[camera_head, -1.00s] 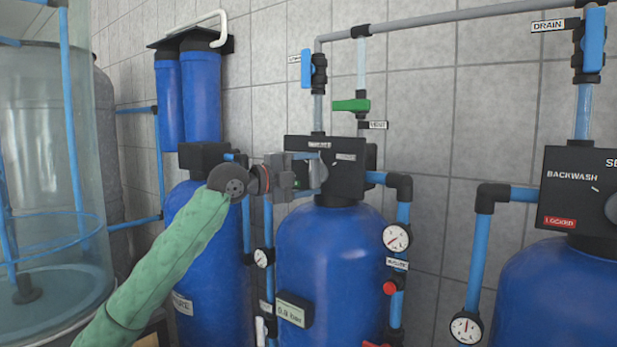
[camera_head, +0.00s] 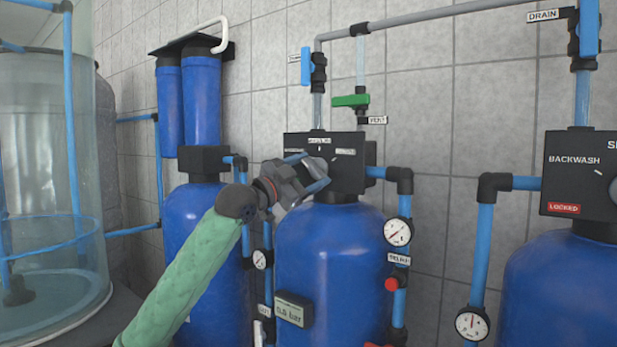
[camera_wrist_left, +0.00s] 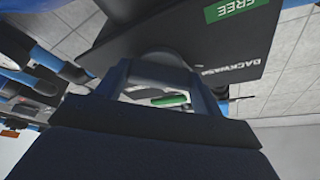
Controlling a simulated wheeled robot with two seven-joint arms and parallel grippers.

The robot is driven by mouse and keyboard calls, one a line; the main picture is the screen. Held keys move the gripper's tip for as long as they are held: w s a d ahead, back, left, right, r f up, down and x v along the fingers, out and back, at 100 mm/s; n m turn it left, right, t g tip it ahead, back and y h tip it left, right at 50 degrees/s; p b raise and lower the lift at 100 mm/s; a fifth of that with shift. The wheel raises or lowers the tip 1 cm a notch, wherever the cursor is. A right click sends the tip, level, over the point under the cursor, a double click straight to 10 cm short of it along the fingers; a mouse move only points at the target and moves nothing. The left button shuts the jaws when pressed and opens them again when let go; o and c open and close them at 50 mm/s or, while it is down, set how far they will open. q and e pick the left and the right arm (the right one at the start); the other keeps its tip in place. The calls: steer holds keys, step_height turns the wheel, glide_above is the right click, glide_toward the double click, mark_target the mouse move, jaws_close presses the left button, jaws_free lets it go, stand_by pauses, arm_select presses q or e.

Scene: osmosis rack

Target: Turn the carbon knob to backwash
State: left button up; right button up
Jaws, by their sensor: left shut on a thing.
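The carbon knob (camera_head: 319,167) is a pale grey knob on the front of the black valve head (camera_head: 349,171) atop the middle blue tank. My left gripper (camera_head: 314,173) is shut on the knob, with one finger on each side, and the gripper is tilted. The knob also shows between the fingers in the left wrist view (camera_wrist_left: 160,68). There the black head carries a green FREE label (camera_wrist_left: 236,8) and white BACKWASH lettering (camera_wrist_left: 236,68). Which mark the knob points to cannot be told. My right gripper is not in view.
A second black head (camera_head: 577,178) at right has a red LOCKED label (camera_head: 564,209). A green-handled valve (camera_head: 351,101) and a blue-handled valve (camera_head: 306,66) stand above the middle head. A gauge (camera_head: 397,232) and blue pipes stand right of the middle tank.

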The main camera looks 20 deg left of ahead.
arm_select(q)
steer(key=shift+d+f+n+t+y, duration=0.1)
steer(key=shift+n+t+y, duration=0.25)
steer(key=shift+n, duration=1.05)
steer(key=shift+c, duration=0.2)
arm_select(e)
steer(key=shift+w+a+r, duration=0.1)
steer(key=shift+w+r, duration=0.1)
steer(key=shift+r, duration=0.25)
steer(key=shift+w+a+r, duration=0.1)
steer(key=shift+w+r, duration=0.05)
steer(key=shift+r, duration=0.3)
arm_select(q)
steer(key=shift+o, duration=0.2)
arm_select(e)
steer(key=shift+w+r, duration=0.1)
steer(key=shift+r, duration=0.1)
arm_select(q)
steer(key=o, duration=1)
steer(key=shift+c, duration=0.2)
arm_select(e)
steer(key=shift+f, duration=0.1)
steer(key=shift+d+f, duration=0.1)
